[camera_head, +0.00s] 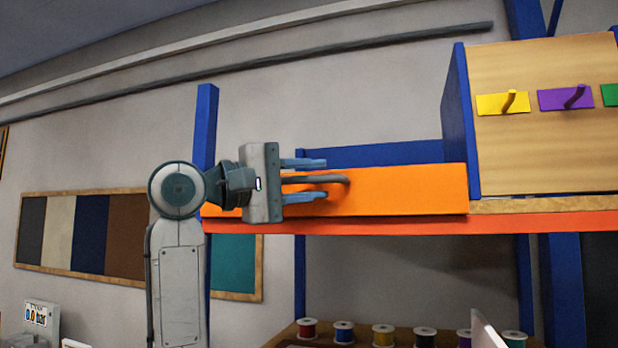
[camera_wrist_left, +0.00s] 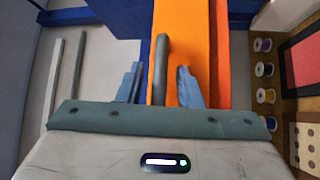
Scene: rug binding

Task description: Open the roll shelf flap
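The roll shelf flap (camera_head: 410,188) is a long orange panel along the front of the blue-framed shelf. It appears closed, standing up above the orange-red shelf edge. A dark grey bar handle (camera_head: 335,179) sticks out near its left part. My left gripper (camera_head: 324,178) is in front of the flap with its blue fingers above and below the handle. In the left wrist view the handle (camera_wrist_left: 161,65) stands between the two fingers with gaps on both sides, so the gripper (camera_wrist_left: 160,85) is open around it. The flap (camera_wrist_left: 190,40) fills the middle behind. My right gripper is not in view.
A wooden board with yellow (camera_head: 502,103), purple (camera_head: 566,97) and green hooks is right of the flap. Several thread spools (camera_head: 383,334) stand on a lower surface. A colour sample board (camera_head: 85,232) hangs on the left wall. Space above the flap looks clear.

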